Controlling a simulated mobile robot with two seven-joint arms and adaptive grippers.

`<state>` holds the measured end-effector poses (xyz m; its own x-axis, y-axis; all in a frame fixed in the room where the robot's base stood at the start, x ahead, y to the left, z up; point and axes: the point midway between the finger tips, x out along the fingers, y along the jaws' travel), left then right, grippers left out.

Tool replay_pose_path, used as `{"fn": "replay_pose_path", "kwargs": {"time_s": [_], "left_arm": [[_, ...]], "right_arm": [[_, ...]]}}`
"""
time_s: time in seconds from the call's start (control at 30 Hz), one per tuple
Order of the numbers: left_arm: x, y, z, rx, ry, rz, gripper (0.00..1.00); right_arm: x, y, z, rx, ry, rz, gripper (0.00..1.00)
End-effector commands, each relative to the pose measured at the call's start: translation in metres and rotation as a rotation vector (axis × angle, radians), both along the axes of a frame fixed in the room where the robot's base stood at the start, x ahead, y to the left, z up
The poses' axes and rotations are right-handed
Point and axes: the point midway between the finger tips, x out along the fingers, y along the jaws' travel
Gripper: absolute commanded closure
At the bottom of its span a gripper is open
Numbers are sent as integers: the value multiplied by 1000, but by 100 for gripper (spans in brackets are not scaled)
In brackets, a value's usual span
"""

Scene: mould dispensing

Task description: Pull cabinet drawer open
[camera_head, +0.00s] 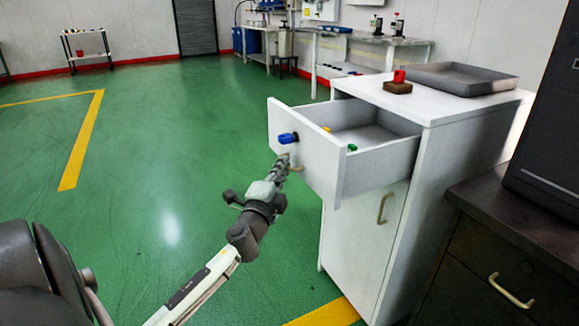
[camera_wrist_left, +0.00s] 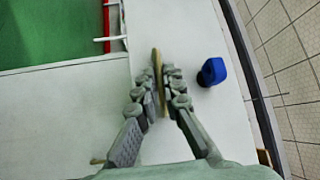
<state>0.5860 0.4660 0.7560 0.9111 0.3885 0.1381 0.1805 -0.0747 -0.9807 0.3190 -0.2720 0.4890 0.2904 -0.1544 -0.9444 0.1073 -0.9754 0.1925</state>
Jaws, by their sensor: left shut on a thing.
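The white cabinet (camera_head: 365,235) stands right of centre. Its top drawer (camera_head: 320,165) is pulled well out, and I see into it. Small yellow and green things (camera_head: 352,147) show at the drawer. A blue knob-like thing (camera_head: 288,138) is on the drawer front, and it also shows in the left wrist view (camera_wrist_left: 212,72). My left gripper (camera_head: 289,163) is at the drawer front, shut on the tan drawer handle (camera_wrist_left: 157,70), which lies between its fingers. In the head view the fingers partly cover the handle. My right gripper is not in view.
A grey tray (camera_head: 455,78) and a red thing on a brown block (camera_head: 398,82) are on the cabinet top. A closed lower door with a handle (camera_head: 384,208) is below. A dark cabinet (camera_head: 470,285) stands close right. Green floor left of the drawer is clear.

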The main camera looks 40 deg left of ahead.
Motion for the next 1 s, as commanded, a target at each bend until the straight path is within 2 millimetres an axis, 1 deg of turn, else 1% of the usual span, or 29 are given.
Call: {"fn": "replay_pose_path", "kwargs": {"time_s": [0.13,0.5,0.53,0.7,1.0], "left_arm": [[-3,1,-1,-2,1,0,100],[-4,1,-1,-1,0,-1,100],[-4,1,-1,-1,0,-1,91],[-4,1,0,-1,0,-1,71],[-5,1,0,-1,0,-1,71]], "right_arm": [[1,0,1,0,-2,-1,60],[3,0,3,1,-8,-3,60],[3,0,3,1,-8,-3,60],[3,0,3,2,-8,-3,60],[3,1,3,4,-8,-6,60]]}}
